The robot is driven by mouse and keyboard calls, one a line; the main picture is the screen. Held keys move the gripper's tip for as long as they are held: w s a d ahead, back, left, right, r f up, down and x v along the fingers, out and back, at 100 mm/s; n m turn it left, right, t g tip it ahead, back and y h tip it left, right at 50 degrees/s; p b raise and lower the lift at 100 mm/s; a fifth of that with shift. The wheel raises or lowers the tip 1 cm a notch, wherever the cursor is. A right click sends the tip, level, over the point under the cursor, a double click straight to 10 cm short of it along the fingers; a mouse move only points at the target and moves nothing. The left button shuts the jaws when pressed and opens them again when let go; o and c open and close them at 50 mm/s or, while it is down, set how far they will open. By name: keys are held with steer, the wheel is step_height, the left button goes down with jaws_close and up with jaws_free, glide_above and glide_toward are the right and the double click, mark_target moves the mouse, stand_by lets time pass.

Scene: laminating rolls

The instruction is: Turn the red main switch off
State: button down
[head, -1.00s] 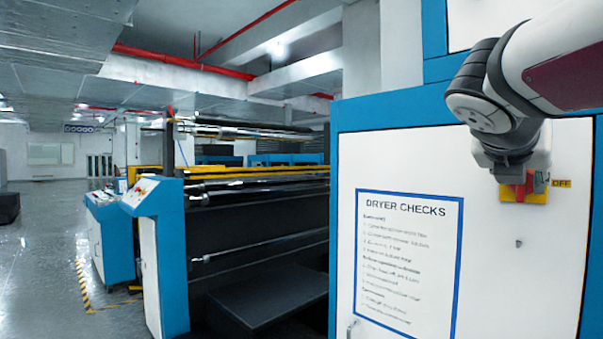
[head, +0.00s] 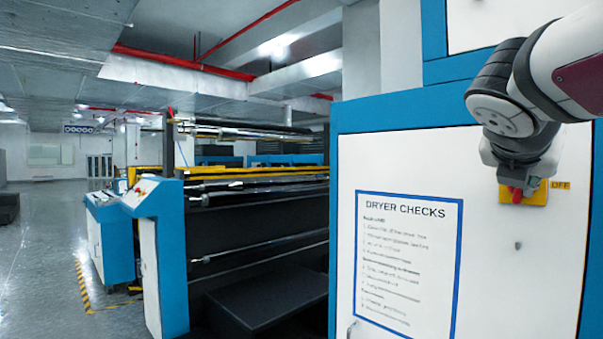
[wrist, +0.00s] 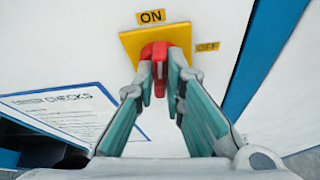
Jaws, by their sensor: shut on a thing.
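The red main switch (wrist: 154,57) is a red handle on a yellow plate (wrist: 130,42). In the wrist view the handle stands roughly upright, in line with the ON label (wrist: 151,16) above it; the OFF label (wrist: 207,47) is to its right. My gripper (wrist: 160,78) is shut on the handle, with one finger on each side of its lower part. In the head view my gripper (head: 517,184) hides much of the handle; a bit of red (head: 516,195) shows below it against the yellow plate (head: 538,194).
The switch is on a white cabinet panel (head: 500,280) with blue edges. A DRYER CHECKS sheet (head: 408,265) hangs on the panel left of the switch. A roller machine (head: 250,225) stands further left, with open floor (head: 40,260) beyond.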

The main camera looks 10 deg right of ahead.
steer(key=m+t+b, duration=0.2)
steer(key=m+b, duration=0.2)
steer(key=b, duration=0.1)
steer(key=f+m+t+b, duration=0.1)
steer(key=m+t+b, duration=0.1)
steer(key=m+b, duration=0.2)
steer(key=s+m+t+y+b, duration=0.1)
steer(key=m+t+b, duration=0.1)
steer(key=m+b, duration=0.2)
steer(key=shift+d+f+b, duration=0.4)
steer(key=shift+b, duration=0.4)
steer(key=c, duration=1.7)
jaws_free()
steer(key=shift+r, duration=0.1)
steer(key=shift+o, duration=0.2)
steer(key=v, duration=1.2)
